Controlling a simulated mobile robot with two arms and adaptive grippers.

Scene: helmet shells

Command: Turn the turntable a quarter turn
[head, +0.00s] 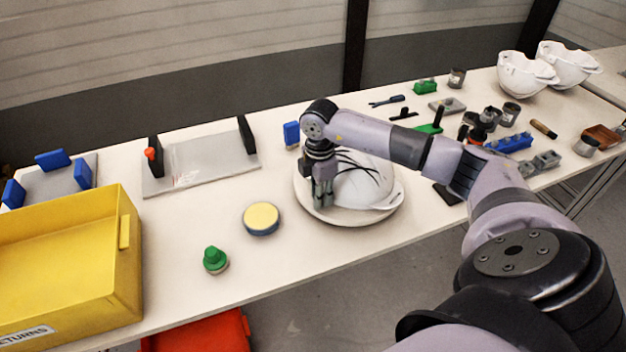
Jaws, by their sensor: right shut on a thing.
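The turntable (308,206) is a round, pale disc at the table's front edge. A white helmet shell (365,186) with dark slots sits on it, its brim to the right. My right gripper (323,203) points down over the left part of the disc, close beside the shell. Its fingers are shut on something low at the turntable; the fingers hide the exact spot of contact. My left gripper is not in view.
A yellow bin (125,265) stands at the front left. A round yellow-topped pad (261,217) and a green knob (214,260) lie left of the turntable. Small tools and dark cups (510,113) crowd the right. White shells (525,75) stand at the far right.

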